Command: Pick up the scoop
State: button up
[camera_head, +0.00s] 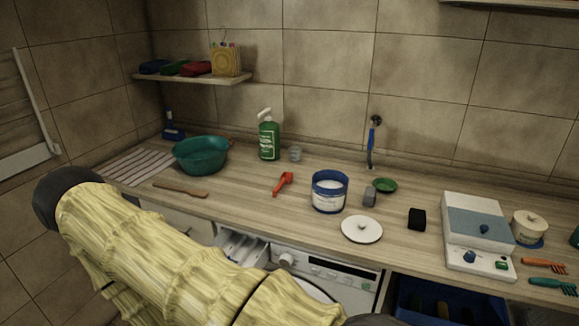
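A small orange-red scoop (283,183) lies on the wooden counter (240,195), near the middle of the view. It is to the left of a blue-and-white tub (329,194) of white powder or similar, with a clear gap between them. The tub is open at the top. Nothing touches the scoop. My arm, in a yellow ribbed cover, crosses the lower left in front of the counter. My gripper does not show in this view, so whether it is open or shut is hidden.
A white lid (361,230) lies before the tub. A teal basin (201,155), a green bottle (269,139) and a glass (295,154) stand behind. A wooden stick (180,190) lies left. A grey block (370,197), a black block (417,219) and a white-and-blue device (459,259) are right.

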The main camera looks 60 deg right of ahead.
aim_at(287, 176)
jog(key=z, duration=1.1)
